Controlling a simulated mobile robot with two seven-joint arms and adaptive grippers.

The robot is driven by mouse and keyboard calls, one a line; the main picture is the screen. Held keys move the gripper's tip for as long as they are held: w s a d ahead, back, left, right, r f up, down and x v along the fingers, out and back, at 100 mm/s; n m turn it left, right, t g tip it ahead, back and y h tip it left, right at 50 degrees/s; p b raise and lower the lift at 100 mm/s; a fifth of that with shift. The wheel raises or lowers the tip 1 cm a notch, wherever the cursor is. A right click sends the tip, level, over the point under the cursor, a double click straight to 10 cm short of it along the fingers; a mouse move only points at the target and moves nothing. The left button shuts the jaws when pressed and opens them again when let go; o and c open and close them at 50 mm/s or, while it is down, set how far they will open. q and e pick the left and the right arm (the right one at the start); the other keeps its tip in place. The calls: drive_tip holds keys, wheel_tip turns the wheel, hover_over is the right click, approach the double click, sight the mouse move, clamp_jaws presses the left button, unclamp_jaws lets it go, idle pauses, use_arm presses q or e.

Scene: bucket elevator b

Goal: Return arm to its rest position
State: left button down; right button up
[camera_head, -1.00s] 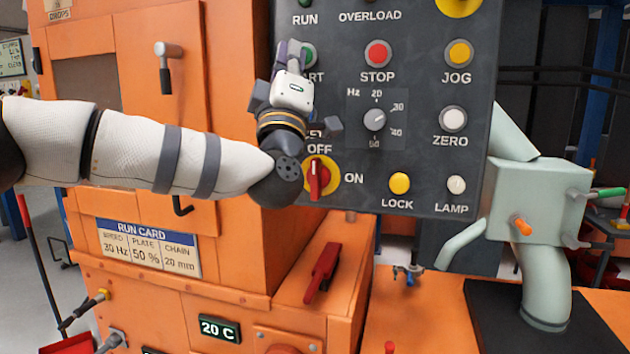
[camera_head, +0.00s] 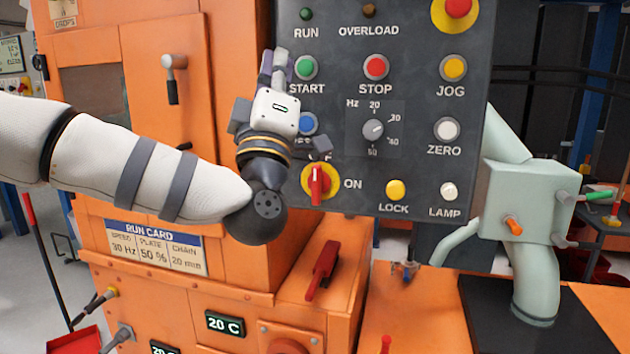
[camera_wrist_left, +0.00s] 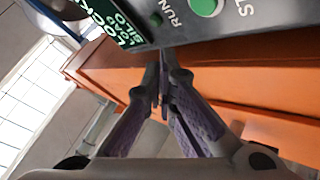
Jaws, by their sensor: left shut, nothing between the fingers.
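My left gripper (camera_head: 277,62) is shut and empty in the head view. It points upward in front of the left edge of the grey control panel (camera_head: 335,100), just left of the green START button (camera_head: 305,68). In the left wrist view its closed fingertips (camera_wrist_left: 163,95) meet over the orange cabinet, with the panel edge and a green button (camera_wrist_left: 205,6) above them. My left arm (camera_head: 120,165) comes in from the left, bent at the wrist near the panel's lower left. My right gripper is in neither view.
The orange cabinet (camera_head: 225,120) with a door handle (camera_head: 173,75) stands behind my arm. The red-and-yellow OFF/ON switch (camera_head: 317,186) is right of my wrist. A red lever (camera_head: 322,268) lies below. A pale green machine (camera_head: 530,195) stands at the right.

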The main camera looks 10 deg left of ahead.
use_arm(q)
drive_tip(key=shift+f, duration=0.1)
idle(0.4)
